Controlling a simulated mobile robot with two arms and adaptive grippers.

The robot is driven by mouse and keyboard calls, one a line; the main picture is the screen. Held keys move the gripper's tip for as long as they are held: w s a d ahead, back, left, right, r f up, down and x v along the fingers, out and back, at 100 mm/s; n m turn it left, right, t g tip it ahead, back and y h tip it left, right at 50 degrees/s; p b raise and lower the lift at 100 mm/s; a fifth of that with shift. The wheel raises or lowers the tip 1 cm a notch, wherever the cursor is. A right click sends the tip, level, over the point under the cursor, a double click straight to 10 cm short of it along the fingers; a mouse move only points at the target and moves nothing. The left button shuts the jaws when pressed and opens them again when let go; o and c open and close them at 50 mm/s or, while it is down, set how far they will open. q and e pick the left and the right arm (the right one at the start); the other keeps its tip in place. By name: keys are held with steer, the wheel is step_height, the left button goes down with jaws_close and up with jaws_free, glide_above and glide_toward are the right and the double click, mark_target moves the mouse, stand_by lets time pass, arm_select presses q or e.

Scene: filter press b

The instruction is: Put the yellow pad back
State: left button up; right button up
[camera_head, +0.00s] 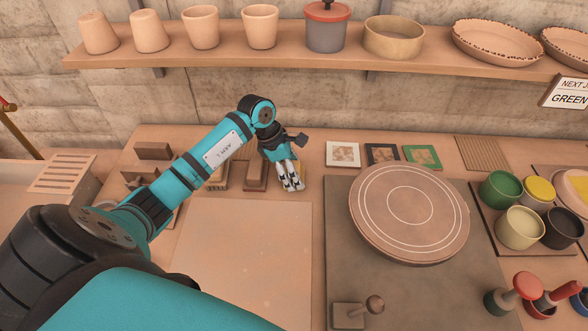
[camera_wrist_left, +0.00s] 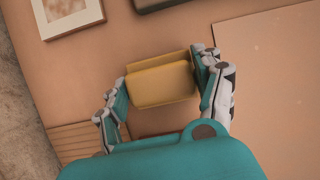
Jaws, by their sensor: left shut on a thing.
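The yellow pad (camera_wrist_left: 160,84) is a small block with rounded edges and shows between the fingers in the left wrist view. My left gripper (camera_wrist_left: 163,80) is shut on it, with a finger at each side. In the head view the left gripper (camera_head: 291,184) points down at the back of the workbench, and only bits of the yellow pad (camera_head: 303,184) show around its fingers. I cannot tell whether the pad touches the bench. My right gripper is in neither view.
Brown blocks (camera_head: 255,175) stand just left of the gripper. Framed tiles (camera_head: 343,154) lie to its right. A round wheel (camera_head: 410,240) and paint pots (camera_head: 500,188) are further right. A pale flat board (camera_head: 245,245) lies in front. A shelf (camera_head: 290,50) with pots runs above.

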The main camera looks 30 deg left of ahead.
mark_target(251, 169)
arm_select(q)
steer(key=shift+f, duration=0.2)
steer(key=o, duration=1)
steer(key=shift+r, duration=0.15)
steer(key=shift+r, duration=0.15)
steer(key=b+v, duration=0.1)
steer(key=v, duration=0.3)
steer(key=shift+a+r, duration=0.15)
steer(key=shift+a, duration=0.1)
steer(key=s+a+b, duration=0.1)
steer(key=s+a, duration=0.1)
steer(key=a, duration=0.1)
steer(key=s+a+b, duration=0.3)
steer(key=s+a, duration=0.1)
steer(key=a, duration=0.1)
steer(key=shift+s+a+b, duration=0.1)
steer(key=shift+a+b, duration=0.25)
steer(key=shift+a, duration=0.05)
steer(key=shift+s+a+r, duration=0.2)
steer(key=shift+s+a, duration=0.1)
steer(key=shift+a, duration=0.25)
